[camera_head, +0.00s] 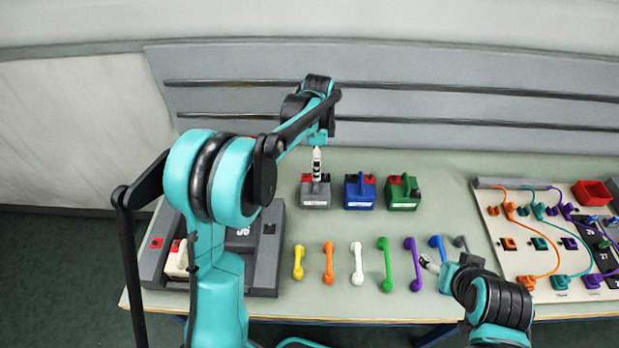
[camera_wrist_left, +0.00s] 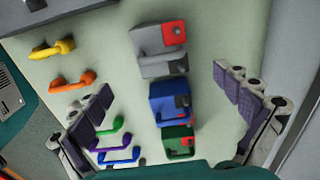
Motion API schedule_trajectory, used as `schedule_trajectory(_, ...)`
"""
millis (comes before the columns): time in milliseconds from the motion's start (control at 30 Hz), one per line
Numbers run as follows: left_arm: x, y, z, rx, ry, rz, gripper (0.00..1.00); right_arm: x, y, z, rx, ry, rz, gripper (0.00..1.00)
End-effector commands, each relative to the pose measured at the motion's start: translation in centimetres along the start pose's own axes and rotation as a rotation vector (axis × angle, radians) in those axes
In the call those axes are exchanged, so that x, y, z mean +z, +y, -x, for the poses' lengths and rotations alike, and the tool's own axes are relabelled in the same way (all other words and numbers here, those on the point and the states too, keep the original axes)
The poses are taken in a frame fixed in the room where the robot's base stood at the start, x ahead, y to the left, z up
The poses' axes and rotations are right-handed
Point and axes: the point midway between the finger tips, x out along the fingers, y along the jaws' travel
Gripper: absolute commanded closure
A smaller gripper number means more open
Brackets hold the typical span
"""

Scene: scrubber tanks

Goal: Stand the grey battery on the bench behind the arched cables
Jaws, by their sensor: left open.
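The grey battery (camera_head: 315,196) stands on the green bench at the back, left of the blue and green batteries. It has a red terminal and a grey handle; it also shows in the left wrist view (camera_wrist_left: 158,52). Several arched cables (camera_head: 328,262), yellow to grey, lie in a row in front of the batteries. My left gripper (camera_head: 317,172) is open, just above the grey battery, hiding part of its top. In the left wrist view its fingers (camera_wrist_left: 168,112) are wide apart with nothing held. My right gripper (camera_head: 430,263) is beside the purple and blue cables; its jaws are unclear.
The blue battery (camera_head: 360,192) and green battery (camera_head: 402,194) stand close to the right. A dark grey dock (camera_head: 265,262) with a white block (camera_head: 177,260) is at the left, partly behind my left arm. A cable board (camera_head: 520,262) and red bin (camera_head: 592,193) are at the right.

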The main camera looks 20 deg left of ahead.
Motion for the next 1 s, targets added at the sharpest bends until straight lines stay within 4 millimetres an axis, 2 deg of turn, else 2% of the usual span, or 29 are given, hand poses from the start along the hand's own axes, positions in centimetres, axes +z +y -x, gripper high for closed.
schedule_trajectory(167,0.8,3.2,3.5,-0.071,0.027,0.158,0.0,0.0,0.0,0.0,0.0,0.0,0.0,0.33)
schedule_trajectory(300,2.1,7.6,6.7,-0.164,0.085,0.379,0.0,0.0,0.0,0.0,0.0,0.0,0.0,0.33)
schedule_trajectory(467,3.6,13.1,8.6,-0.259,0.182,0.636,0.0,0.0,0.0,0.0,0.0,0.0,0.0,0.33)
schedule_trajectory(567,4.5,16.4,8.8,-0.308,0.257,0.795,0.0,0.0,0.0,0.0,0.0,0.0,0.0,0.33)
schedule_trajectory(700,5.7,20.5,8.1,-0.356,0.37,0.997,0.0,0.0,0.0,0.0,0.0,0.0,0.0,0.33)
schedule_trajectory(833,6.4,22.9,7.0,-0.38,0.459,1.134,0.0,0.0,0.0,0.0,0.0,0.0,0.0,0.33)
schedule_trajectory(1000,6.8,24.3,6.0,-0.388,0.52,1.222,0.0,0.0,0.0,0.0,0.0,0.0,0.0,0.33)
